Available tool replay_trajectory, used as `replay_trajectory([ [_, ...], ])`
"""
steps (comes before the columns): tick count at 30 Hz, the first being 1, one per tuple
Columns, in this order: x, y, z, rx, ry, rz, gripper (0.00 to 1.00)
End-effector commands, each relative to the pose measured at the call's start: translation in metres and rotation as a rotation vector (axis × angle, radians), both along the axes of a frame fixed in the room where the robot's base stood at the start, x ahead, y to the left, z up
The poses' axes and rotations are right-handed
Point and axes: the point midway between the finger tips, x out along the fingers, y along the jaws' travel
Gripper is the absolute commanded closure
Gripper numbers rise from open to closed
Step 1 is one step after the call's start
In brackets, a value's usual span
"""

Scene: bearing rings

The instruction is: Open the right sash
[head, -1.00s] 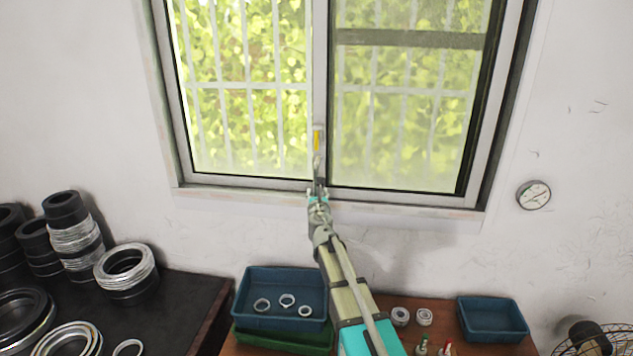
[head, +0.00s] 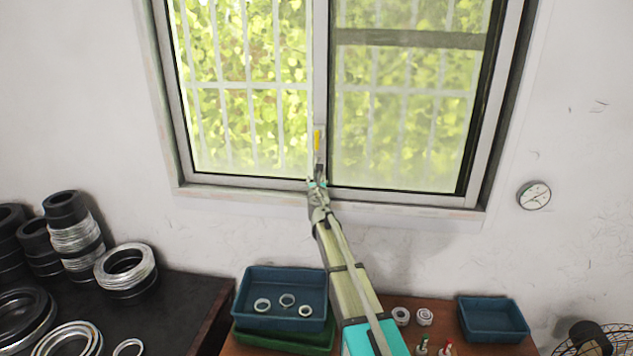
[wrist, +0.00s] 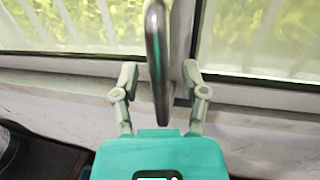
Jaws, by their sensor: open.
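The right sash (head: 410,125) is a glass pane in a grey frame, in the right half of the window. A yellow-marked latch (head: 317,139) sits on the middle upright. Below it, a small handle (head: 320,171) shows just above my gripper (head: 317,184) in the head view. In the wrist view, a curved metal handle (wrist: 157,50) stands upright between the two fingers of my open gripper (wrist: 160,78). There is a visible gap on each side of the handle. My gripper partly hides the foot of the middle upright in the head view.
The window sill (head: 400,212) runs below the sash. A round gauge (head: 534,196) hangs on the wall at right. Stacked black rings (head: 66,209) stand at left.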

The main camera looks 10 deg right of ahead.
Motion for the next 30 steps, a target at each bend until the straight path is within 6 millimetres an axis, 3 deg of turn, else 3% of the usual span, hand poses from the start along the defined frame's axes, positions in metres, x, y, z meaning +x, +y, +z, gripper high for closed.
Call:
replay_trajectory([
  [2,-0.0001,-0.0002,0.0000,0.000,0.000,0.000,0.43],
  [9,-0.0002,-0.0004,0.0000,0.000,0.000,-0.001,0.86],
  [12,-0.0001,-0.0004,0.0000,0.000,0.000,-0.001,1.00],
  [30,0.0046,-0.0030,0.0001,0.000,0.000,-0.014,1.00],
])
